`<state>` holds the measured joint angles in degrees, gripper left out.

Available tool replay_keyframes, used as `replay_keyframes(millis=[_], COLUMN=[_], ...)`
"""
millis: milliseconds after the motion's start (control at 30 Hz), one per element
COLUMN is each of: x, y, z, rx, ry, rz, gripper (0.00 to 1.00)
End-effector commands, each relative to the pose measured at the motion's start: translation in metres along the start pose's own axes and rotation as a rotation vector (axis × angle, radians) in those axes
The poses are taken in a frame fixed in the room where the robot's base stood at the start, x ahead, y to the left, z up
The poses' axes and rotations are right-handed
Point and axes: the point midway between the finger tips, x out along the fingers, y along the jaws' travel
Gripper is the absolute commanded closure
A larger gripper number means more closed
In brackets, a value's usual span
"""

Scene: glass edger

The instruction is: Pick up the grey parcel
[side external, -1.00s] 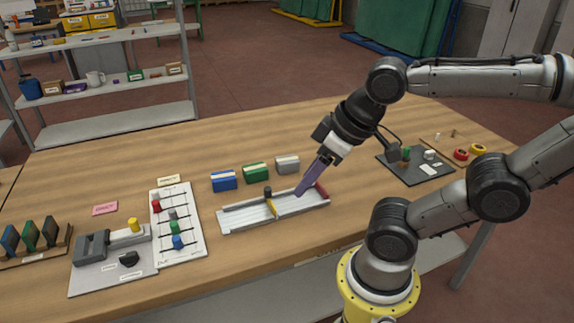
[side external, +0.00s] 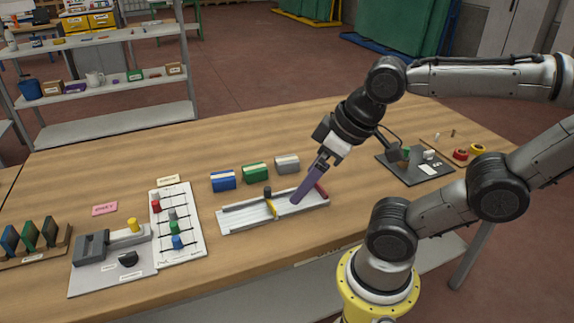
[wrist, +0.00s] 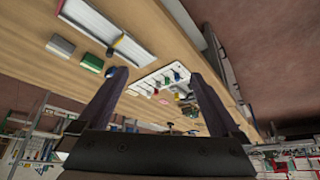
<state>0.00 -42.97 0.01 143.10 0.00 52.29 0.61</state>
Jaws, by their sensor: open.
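The grey parcel (side external: 287,164) is a small box with a pale band, standing on the wooden table behind the white tray, at the right end of a row of three parcels. It also shows in the wrist view (wrist: 60,46) at the upper left, outside my fingers. My gripper (side external: 297,200) has purple fingers and points down over the right half of the white tray, in front of the grey parcel and apart from it. In the wrist view its two fingers (wrist: 157,75) are spread with nothing held between them.
The green parcel (side external: 256,173) and blue parcel (side external: 223,181) stand left of the grey one. The white tray (side external: 240,220) has a yellow divider and a red end. A white slider board (side external: 188,247) lies left of it. The table behind the parcels is clear.

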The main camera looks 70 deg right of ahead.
Motion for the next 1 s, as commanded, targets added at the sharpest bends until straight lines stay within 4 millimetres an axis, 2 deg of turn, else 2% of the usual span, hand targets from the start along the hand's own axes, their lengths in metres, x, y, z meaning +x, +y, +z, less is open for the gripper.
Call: replay_keyframes(millis=[167,333,467,633,800,867,900,1000], x=[-0.021,-0.025,-0.012,0.022,0.069,0.086,0.098,0.123], y=[0.001,0.024,0.057,0.12,0.2,0.229,0.246,0.284], z=[-0.035,-0.095,-0.139,-0.18,-0.192,-0.188,-0.182,-0.164], rx=[0.031,0.143,0.254,0.414,0.579,0.636,0.671,0.747], ry=[0.026,-0.024,-0.085,-0.172,-0.27,-0.305,-0.326,-0.376], rz=[0.004,0.048,0.091,0.145,0.187,0.197,0.203,0.211], gripper=[0.0,0.0,0.0,0.0,0.0,0.0,0.0,0.0])
